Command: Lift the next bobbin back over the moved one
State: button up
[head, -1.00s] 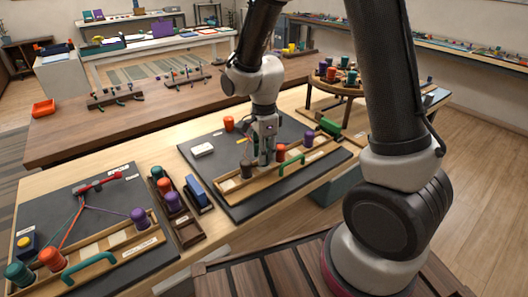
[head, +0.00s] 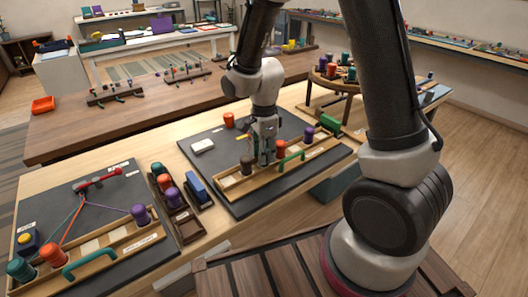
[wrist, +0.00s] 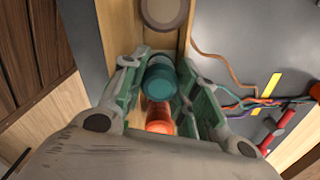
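My gripper (head: 264,158) is low over the wooden rail (head: 229,198) on the middle dark board. In the wrist view a teal bobbin (wrist: 160,84) sits between my two fingers (wrist: 161,66), which lie against its sides. An orange-red bobbin (wrist: 158,118) is just behind it, partly hidden by my wrist. A dark brown bobbin (head: 246,165) stands on the rail left of my gripper and shows at the top of the wrist view (wrist: 165,10). The orange-red bobbin (head: 282,151) and a purple bobbin (head: 308,134) stand to the right. The teal bobbin is mostly hidden by my fingers in the head view.
A green handle (head: 291,160) rises at the rail's front. Coloured cords (wrist: 250,102) run across the board beside it. A white block (head: 203,146) and an orange bobbin (head: 229,119) are behind. A bobbin tray (head: 188,229) and a second braiding board (head: 50,212) lie left.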

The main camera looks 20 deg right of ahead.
jog(key=o, duration=0.5)
jog(key=shift+c, duration=0.2)
notch_tip(320, 180, up, 12)
jog(key=s+d+r+n+t, duration=0.2)
jog(key=s+d+r+n, duration=0.4)
jog(key=s+d+n, duration=0.1)
jog(key=s+d+r+n+t, duration=0.2)
jog(key=s+d+r+n, duration=0.4)
jog(key=s+d+n, duration=0.2)
jog(key=s+n, duration=0.2)
jog(key=s, duration=0.2)
jog(key=shift+r, duration=0.3)
